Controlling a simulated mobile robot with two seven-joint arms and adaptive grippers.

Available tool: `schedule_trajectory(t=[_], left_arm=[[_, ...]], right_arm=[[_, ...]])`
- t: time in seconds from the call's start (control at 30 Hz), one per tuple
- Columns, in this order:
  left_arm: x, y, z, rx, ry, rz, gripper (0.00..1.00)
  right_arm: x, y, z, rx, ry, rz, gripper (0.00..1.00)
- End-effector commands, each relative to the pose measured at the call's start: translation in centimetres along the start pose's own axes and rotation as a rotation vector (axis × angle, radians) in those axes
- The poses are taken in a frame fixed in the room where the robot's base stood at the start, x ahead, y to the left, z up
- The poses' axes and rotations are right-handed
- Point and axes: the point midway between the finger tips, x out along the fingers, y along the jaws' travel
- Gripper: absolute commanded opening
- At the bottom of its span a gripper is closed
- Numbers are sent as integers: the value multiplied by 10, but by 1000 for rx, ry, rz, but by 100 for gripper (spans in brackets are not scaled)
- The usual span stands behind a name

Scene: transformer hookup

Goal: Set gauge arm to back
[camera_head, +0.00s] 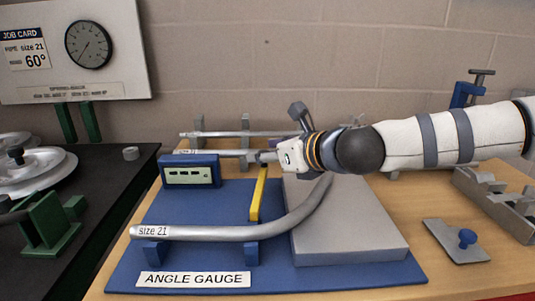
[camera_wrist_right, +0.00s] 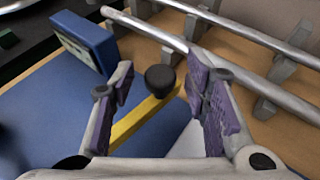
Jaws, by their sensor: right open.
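The gauge arm (camera_head: 258,196) is a yellow bar on the blue angle gauge board (camera_head: 190,262). It runs from near the bent pipe toward the back. In the right wrist view the yellow arm (camera_wrist_right: 138,121) ends in a black knob (camera_wrist_right: 160,79). My right gripper (camera_head: 264,157) is over the far end of the arm. In the wrist view its purple-padded fingers (camera_wrist_right: 160,88) are open, with the knob showing in the gap between them; I cannot tell whether either finger touches it. My left gripper is not in view.
A bent pipe (camera_head: 200,233) labelled size 21 lies across blue supports and the grey block (camera_head: 350,240). A blue readout box (camera_head: 190,171) stands left of the arm. Straight pipes (camera_wrist_right: 245,35) on grey stands lie behind. A grey clamp (camera_head: 500,198) is at right.

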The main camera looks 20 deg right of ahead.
Motion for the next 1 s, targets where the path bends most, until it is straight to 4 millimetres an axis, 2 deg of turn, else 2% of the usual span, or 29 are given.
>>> schedule_trajectory(t=[0.03,0.2,0.23,0.83,0.87,0.9,0.93,1.0], left_arm=[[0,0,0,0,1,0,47],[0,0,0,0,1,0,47],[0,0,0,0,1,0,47],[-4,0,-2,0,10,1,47],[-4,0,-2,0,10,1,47],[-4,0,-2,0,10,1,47],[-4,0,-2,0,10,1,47],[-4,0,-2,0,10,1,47]], right_arm=[[0,0,0,0,0,0,40],[0,0,0,0,0,0,2],[0,0,0,0,0,0,0],[9,9,3,-39,2,96,0],[9,9,3,-39,2,96,26],[9,9,3,-39,2,96,35],[9,9,3,-39,2,96,42],[9,9,3,-39,1,96,43]])
